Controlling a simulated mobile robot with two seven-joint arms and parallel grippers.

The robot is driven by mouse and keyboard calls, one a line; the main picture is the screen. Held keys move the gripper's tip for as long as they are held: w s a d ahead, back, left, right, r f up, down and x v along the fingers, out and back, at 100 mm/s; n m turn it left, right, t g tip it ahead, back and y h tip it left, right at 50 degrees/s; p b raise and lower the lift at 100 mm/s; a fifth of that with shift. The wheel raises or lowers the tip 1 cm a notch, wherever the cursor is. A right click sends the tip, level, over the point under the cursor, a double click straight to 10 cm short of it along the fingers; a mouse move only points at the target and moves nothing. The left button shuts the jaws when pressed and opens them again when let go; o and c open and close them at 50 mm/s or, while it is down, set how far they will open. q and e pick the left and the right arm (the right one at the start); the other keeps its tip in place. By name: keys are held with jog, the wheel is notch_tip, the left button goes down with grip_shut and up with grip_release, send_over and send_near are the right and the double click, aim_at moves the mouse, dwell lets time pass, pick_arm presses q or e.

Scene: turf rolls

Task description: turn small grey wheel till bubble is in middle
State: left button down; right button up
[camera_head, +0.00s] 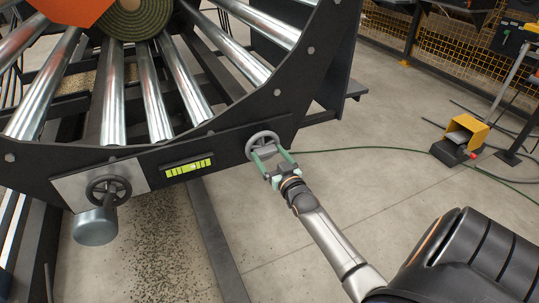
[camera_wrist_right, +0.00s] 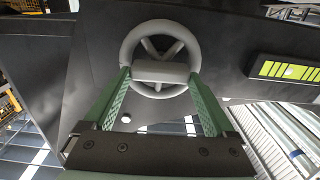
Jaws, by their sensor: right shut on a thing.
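The small grey wheel (camera_head: 263,146) is a spoked handwheel on the dark front plate of the roller machine. It shows face-on in the right wrist view (camera_wrist_right: 160,55), with a grey bar across its front. My right gripper (camera_head: 273,165) is shut on this bar, one green finger at each side. The level (camera_head: 188,167) is a yellow-green vial with dark marks, left of the wheel. Its bubble (camera_wrist_right: 289,71) is a pale spot near the vial's middle; I cannot tell whether it is exactly centred. My left gripper is not in view.
A larger dark handwheel (camera_head: 108,190) with a grey knob sits on a bright plate at the left. Shiny rollers (camera_head: 180,80) carry a turf roll (camera_head: 135,15) above. A yellow foot pedal (camera_head: 466,132) with a green cable lies on the floor at the right.

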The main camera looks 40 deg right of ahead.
jog(key=shift+m+p, duration=0.75)
jog(key=shift+m, duration=0.05)
jog(key=m+p, duration=0.1)
jog(key=m, duration=0.1)
jog(key=shift+m, duration=0.3)
jog(key=m+p, duration=0.1)
jog(key=m, duration=0.1)
jog(key=shift+d+m, duration=0.1)
jog(key=shift+m, duration=0.2)
jog(key=shift+s+f+m+p, duration=0.1)
jog(key=shift+m+p, duration=0.05)
jog(key=shift+m, duration=0.75)
jog(key=shift+f+m+p, duration=0.1)
jog(key=shift+m+p, duration=0.05)
jog(key=shift+m, duration=0.75)
jog(key=o, duration=1.1)
jog(key=shift+c, duration=0.2)
